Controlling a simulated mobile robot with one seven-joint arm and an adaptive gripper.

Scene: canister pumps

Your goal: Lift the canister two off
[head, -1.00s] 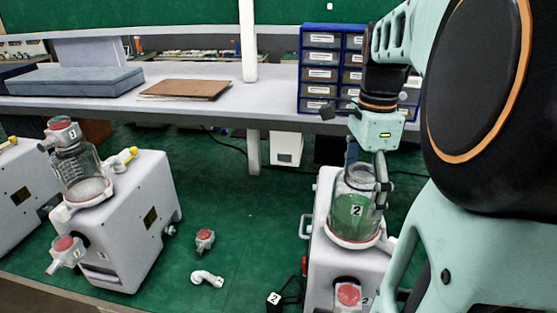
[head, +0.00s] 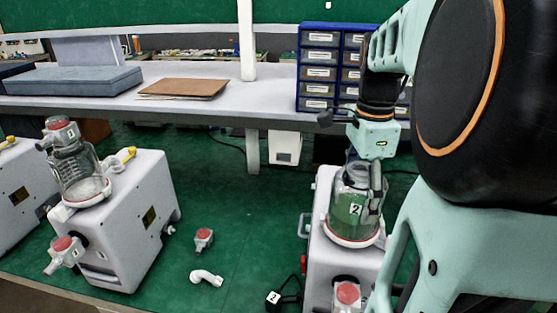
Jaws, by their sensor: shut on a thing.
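Canister two (head: 343,229), a clear glass jar with a "2" label, stands upright at the right in the head view. Its base sits in the ring on top of the white pump unit (head: 318,262). My gripper (head: 363,180) reaches down from above and is shut on the canister's upper part, a finger on either side. The fingers and the gripper body partly hide the canister's rim. I cannot tell whether there is any gap under the canister.
Another pump unit (head: 130,230) with canister one (head: 78,178) stands at the left. A red-capped fitting (head: 203,238) and a white elbow pipe (head: 206,278) lie on the green surface between the pumps. A blue drawer cabinet (head: 320,68) stands on the bench (head: 215,112) behind.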

